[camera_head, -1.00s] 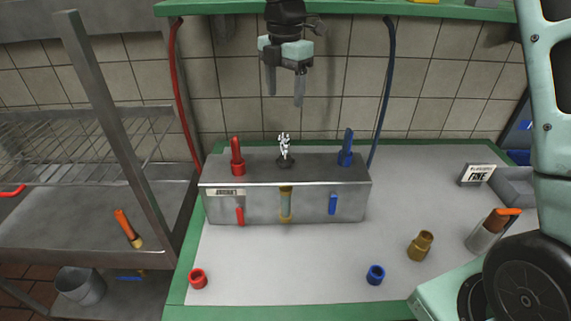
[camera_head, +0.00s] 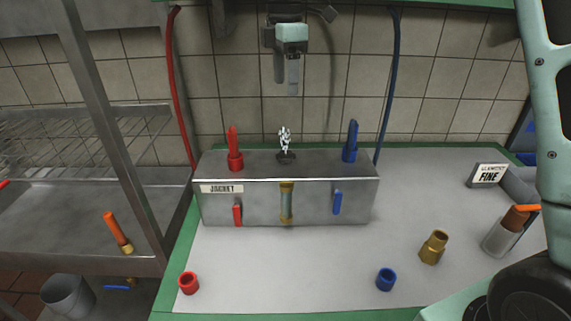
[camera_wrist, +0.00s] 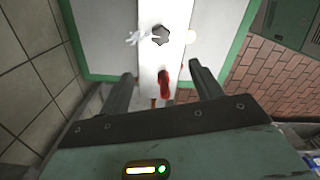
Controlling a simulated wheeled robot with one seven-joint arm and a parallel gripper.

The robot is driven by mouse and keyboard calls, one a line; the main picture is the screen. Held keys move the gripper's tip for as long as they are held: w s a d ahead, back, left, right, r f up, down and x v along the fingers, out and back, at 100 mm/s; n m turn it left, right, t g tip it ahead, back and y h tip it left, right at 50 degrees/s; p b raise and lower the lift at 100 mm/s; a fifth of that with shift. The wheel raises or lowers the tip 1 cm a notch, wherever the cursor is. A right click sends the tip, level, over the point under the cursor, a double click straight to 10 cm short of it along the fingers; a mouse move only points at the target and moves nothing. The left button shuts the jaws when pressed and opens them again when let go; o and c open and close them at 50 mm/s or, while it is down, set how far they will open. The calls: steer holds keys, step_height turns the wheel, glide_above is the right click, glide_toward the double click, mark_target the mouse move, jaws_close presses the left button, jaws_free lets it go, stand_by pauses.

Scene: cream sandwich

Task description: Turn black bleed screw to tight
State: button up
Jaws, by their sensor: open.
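The black bleed screw (camera_head: 286,158) sits on top of the steel box labelled JACKET (camera_head: 310,212), near its middle. White spray (camera_head: 284,138) rises from it. In the wrist view the dark lobed screw (camera_wrist: 160,35) shows ahead of the fingers, with spray to its left. My gripper (camera_head: 287,84) is open and empty, pointing down, high above the screw and apart from it. In the wrist view the fingers of my gripper (camera_wrist: 160,72) are wide apart, with a red fitting (camera_wrist: 164,82) showing between them.
On the box, a red fitting (camera_head: 235,152) stands left of the screw and a blue fitting (camera_head: 350,143) right. The tiled wall (camera_head: 430,85) is close behind. Red and blue caps and a brass fitting (camera_head: 433,246) lie on the counter. A red hose (camera_head: 178,90) and blue hose (camera_head: 388,90) hang behind.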

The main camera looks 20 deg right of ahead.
mark_target(286, 154)
steer(key=shift+m, duration=0.3)
step_height(286, 154, down, 17)
steer(key=shift+f+p, duration=0.1)
steer(key=shift+p, duration=0.75)
steer(key=c, duration=1)
